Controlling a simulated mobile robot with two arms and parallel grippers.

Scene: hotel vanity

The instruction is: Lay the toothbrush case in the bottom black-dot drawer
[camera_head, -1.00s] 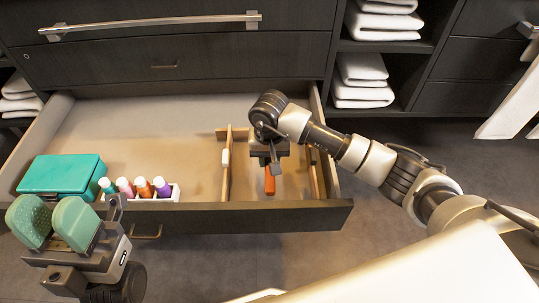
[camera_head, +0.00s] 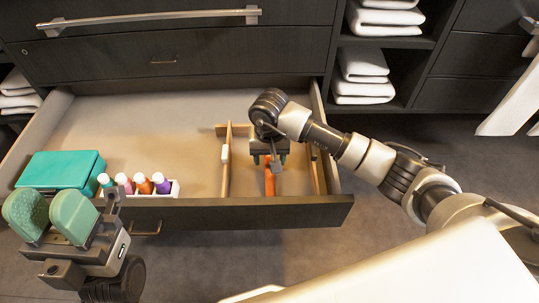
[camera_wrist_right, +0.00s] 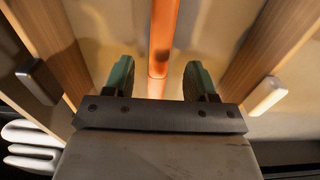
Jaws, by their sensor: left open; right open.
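The toothbrush case, a long orange bar (camera_head: 270,183), is in the open bottom drawer (camera_head: 270,212), between two wooden dividers. In the right wrist view the case (camera_wrist_right: 164,35) runs lengthwise down the middle. My right gripper (camera_head: 270,159) is over that compartment, open, with one green fingertip on each side of the case. In the wrist view neither fingertip of my right gripper (camera_wrist_right: 160,80) appears to touch it. Part of the case is hidden by the gripper. My left gripper (camera_head: 50,218) is open and empty in front of the drawer's left end.
The dividers (camera_head: 226,160) stand close on both sides of my right gripper. A teal box (camera_head: 60,170) and a white tray (camera_head: 174,190) of several small bottles are in the drawer's front left. The drawer's back left is bare. Folded towels (camera_head: 362,78) lie on shelves behind, right.

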